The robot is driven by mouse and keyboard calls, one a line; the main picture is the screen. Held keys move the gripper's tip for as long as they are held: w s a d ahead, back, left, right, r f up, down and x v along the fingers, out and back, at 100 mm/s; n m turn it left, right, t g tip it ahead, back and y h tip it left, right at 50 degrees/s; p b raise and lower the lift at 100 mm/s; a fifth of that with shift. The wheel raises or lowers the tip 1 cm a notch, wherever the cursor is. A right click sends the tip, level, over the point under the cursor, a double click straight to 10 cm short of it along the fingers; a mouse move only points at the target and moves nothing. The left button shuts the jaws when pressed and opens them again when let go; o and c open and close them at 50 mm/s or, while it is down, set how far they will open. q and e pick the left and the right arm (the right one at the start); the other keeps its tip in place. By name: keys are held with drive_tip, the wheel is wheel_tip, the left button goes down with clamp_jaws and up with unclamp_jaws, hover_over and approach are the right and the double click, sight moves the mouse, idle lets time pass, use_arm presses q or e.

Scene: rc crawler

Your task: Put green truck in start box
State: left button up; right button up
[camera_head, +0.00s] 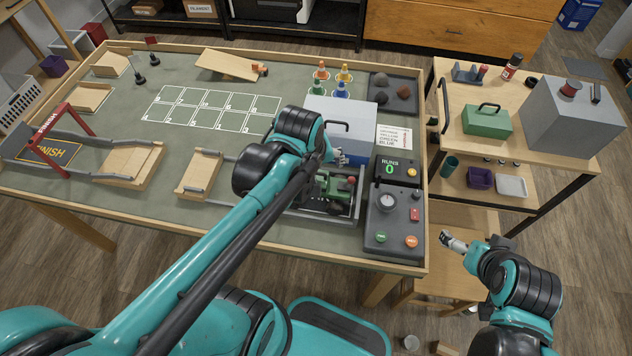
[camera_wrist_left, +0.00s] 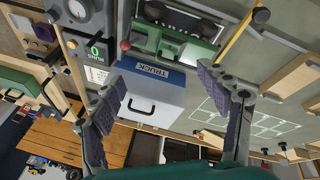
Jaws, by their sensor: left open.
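The green truck (camera_head: 334,187) sits at the front right of the large table, in a grey, low-walled box (camera_head: 312,212) that looks like the start box. My left arm hides part of both. In the left wrist view the truck (camera_wrist_left: 188,47) lies at the top, beyond the fingertips. My left gripper (camera_head: 337,157) is open and empty, just behind the truck; its spread fingers also show in the left wrist view (camera_wrist_left: 162,84). My right gripper (camera_head: 453,241) is off the table to the right, away from the truck, its opening too small to judge.
A grey case marked TRUCK (camera_wrist_left: 151,100) stands behind the truck. A control panel (camera_head: 392,222) with a counter is to the right. A wooden ramp (camera_head: 198,173) is to the left. Cones (camera_head: 342,80) and a numbered grid (camera_head: 213,108) lie farther back.

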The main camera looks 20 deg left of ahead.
use_arm(q)
drive_tip(key=shift+s+d+r+m+t, duration=0.3)
drive_tip(key=shift+s+m+t, duration=0.2)
drive_tip(key=shift+s+m, duration=0.7)
drive_tip(key=shift+s+d+r+m+t, duration=0.3)
drive_tip(key=shift+s+m+t, duration=0.25)
drive_tip(key=shift+m, duration=1.1)
drive_tip(key=shift+s+d+r+m+t, duration=0.4)
drive_tip(key=shift+s+m, duration=0.5)
drive_tip(key=shift+m, duration=0.55)
drive_tip(key=shift+a+f, duration=0.1)
drive_tip(key=shift+f, duration=0.05)
